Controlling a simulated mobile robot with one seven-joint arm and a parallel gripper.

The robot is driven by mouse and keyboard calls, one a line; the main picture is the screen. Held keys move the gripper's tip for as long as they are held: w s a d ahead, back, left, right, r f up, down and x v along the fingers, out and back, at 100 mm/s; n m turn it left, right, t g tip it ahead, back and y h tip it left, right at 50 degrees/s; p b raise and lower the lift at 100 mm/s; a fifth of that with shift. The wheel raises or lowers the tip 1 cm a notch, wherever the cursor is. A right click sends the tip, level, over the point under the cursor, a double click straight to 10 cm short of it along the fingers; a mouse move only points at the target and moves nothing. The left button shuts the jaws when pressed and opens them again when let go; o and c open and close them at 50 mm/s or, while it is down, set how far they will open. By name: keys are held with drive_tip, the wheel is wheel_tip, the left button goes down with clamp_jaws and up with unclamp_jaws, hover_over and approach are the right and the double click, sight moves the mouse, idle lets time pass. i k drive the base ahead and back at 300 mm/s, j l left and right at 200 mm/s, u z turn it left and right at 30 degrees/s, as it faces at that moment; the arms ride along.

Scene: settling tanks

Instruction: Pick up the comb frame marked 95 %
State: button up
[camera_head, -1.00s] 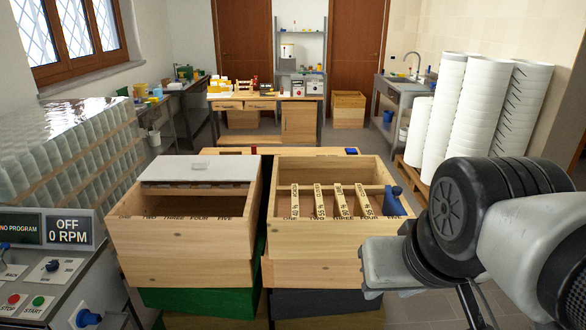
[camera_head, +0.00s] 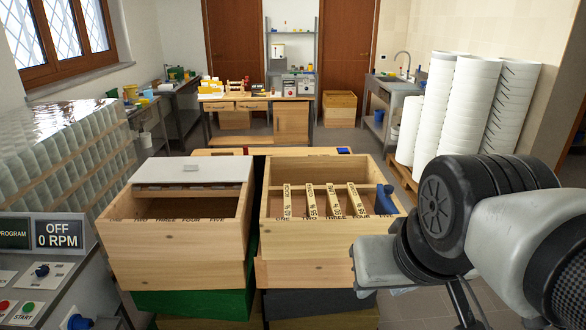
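Several comb frames hang side by side in the right wooden box, and only their pale top bars show. From left to right I see a first bar (camera_head: 287,201), a second bar (camera_head: 310,202), a third bar (camera_head: 333,201) and a fourth bar (camera_head: 357,200). Each bears a dark percent mark, too small to read surely, so I cannot tell which says 95 %. The right box (camera_head: 305,243) has slot words ONE to FIVE along its inside. My arm is at the right, in front of the box's right corner. Its gripper fingers do not show.
A blue piece (camera_head: 385,199) sits at the right box's right end. The left box (camera_head: 175,255) is partly covered by a white lid (camera_head: 194,171). A control panel reading OFF, 0 RPM (camera_head: 60,234) is at left. White stacked cylinders (camera_head: 465,110) stand at right. Open floor lies behind the boxes.

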sight(354, 206)
drive_tip(key=i+l, duration=0.2)
drive_tip(key=i, duration=0.2)
drive_tip(key=i+l, duration=0.2)
drive_tip(key=i, duration=0.25)
drive_tip(key=i+l, duration=0.2)
drive_tip(key=i, duration=0.2)
